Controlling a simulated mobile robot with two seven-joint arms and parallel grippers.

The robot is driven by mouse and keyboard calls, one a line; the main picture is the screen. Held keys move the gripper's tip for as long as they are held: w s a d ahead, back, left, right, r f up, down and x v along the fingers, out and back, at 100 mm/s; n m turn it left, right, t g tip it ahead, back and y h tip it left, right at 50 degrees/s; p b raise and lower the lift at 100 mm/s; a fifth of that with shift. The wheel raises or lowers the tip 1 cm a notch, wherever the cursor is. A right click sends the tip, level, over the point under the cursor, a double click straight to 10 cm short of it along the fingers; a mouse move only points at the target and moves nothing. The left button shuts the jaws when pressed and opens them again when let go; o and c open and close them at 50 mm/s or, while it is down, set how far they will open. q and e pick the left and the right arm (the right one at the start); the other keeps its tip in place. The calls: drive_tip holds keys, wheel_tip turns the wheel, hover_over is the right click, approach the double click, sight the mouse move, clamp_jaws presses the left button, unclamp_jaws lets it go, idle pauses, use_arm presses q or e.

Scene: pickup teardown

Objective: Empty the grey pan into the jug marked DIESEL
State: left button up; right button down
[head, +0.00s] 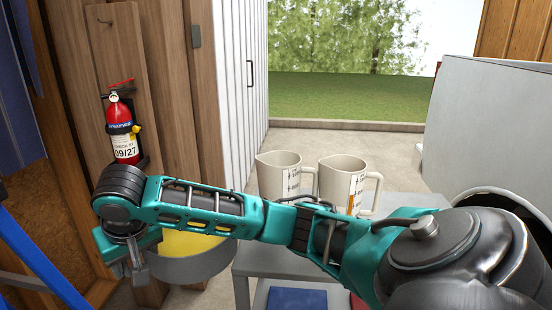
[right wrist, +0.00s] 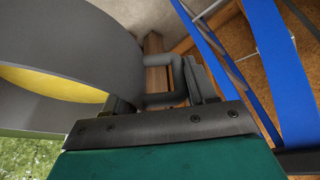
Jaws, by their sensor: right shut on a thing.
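The grey pan (head: 205,268) is in the lower left of the head view, left of the grey table, with yellow contents (head: 188,244) in it. My right arm crosses in front and hides part of it. My right gripper (head: 137,262) is shut on the pan's handle, and the looped handle (right wrist: 178,72) shows in the right wrist view beside the pan wall (right wrist: 105,50). Two cream jugs, a left one (head: 278,172) and a right one (head: 342,180), stand upright on the table. Their labels are turned partly away, and I cannot read which is DIESEL. My left gripper is not in view.
The grey table (head: 262,258) has a blue item (head: 296,299) below its top. A red fire extinguisher (head: 122,130) hangs on a wooden post at left. Blue bars (head: 38,255) stand at lower left. A large grey panel (head: 490,130) is at right.

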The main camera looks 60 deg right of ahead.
drive_tip(key=w+d+r+m+h, duration=0.1)
drive_tip(key=w+d+r+m, duration=0.2)
drive_tip(key=w+d, duration=0.3)
drive_tip(key=w+d+r+m+g+h, duration=0.1)
drive_tip(key=w+d+r+m, duration=0.3)
drive_tip(key=w+d+r, duration=0.2)
drive_tip(key=shift+w+d, duration=0.15)
drive_tip(key=shift+w, duration=1.1)
drive_tip(key=shift+r, duration=0.1)
